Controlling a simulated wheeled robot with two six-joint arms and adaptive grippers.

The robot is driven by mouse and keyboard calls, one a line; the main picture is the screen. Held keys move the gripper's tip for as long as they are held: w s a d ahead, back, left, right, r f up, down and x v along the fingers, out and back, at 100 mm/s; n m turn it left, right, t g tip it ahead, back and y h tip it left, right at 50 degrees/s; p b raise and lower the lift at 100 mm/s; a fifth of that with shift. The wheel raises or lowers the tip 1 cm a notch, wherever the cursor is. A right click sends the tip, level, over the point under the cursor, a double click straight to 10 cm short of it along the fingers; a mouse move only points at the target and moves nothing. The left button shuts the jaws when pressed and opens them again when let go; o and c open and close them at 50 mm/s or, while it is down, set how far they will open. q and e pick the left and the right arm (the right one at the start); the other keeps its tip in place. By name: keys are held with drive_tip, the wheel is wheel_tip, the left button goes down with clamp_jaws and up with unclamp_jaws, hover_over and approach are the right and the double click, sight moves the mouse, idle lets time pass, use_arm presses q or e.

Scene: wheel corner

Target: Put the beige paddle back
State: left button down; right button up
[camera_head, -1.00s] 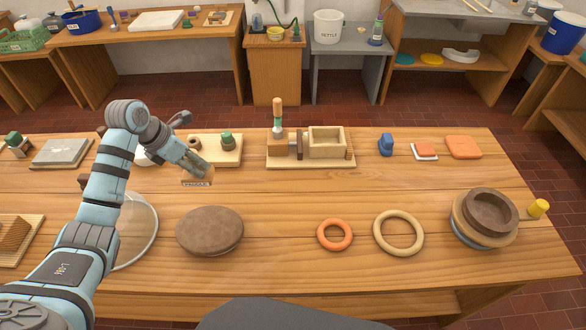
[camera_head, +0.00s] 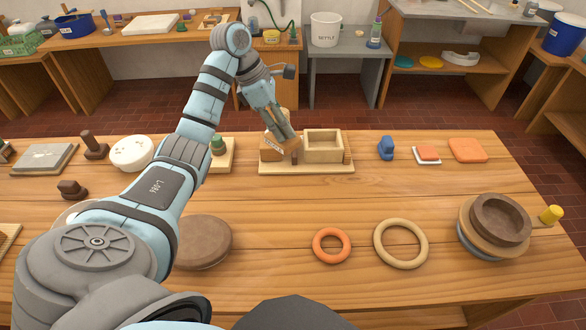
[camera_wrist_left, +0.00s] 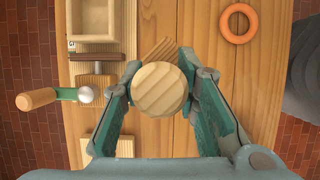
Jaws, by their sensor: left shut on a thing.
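The beige paddle shows in the left wrist view as a pale round wooden end (camera_wrist_left: 160,90), with a corner of flat wood just beyond it. My left gripper (camera_wrist_left: 160,84) is shut on it, one finger on each side. In the head view the gripper (camera_head: 284,128) points down over the left part of a wooden stand (camera_head: 310,168). My right gripper is not in view.
An open wooden box (camera_head: 324,149) sits on the stand's right part. In the wrist view an orange-ended handle (camera_wrist_left: 36,98) sticks out beside the stand. An orange ring (camera_head: 331,245), a beige ring (camera_head: 400,243) and a brown disc (camera_head: 204,243) lie nearer me.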

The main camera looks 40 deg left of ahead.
use_arm(q)
drive_tip(key=f+b, duration=0.1)
drive_tip(key=f, duration=0.4)
drive_tip(key=f+b, duration=0.2)
drive_tip(key=f, duration=0.4)
drive_tip(key=f+b, duration=0.2)
drive_tip(key=f, duration=0.4)
drive_tip(key=shift+s+d+f, duration=0.25)
drive_tip(key=shift+s, duration=0.15)
drive_tip(key=shift+f, duration=0.25)
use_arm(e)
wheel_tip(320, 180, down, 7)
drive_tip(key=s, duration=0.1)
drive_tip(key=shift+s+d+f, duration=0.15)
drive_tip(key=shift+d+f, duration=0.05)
use_arm(q)
drive_tip(key=shift+f+b, duration=0.15)
drive_tip(key=shift+b, duration=0.25)
drive_tip(key=c, duration=1.2)
unclamp_jaws()
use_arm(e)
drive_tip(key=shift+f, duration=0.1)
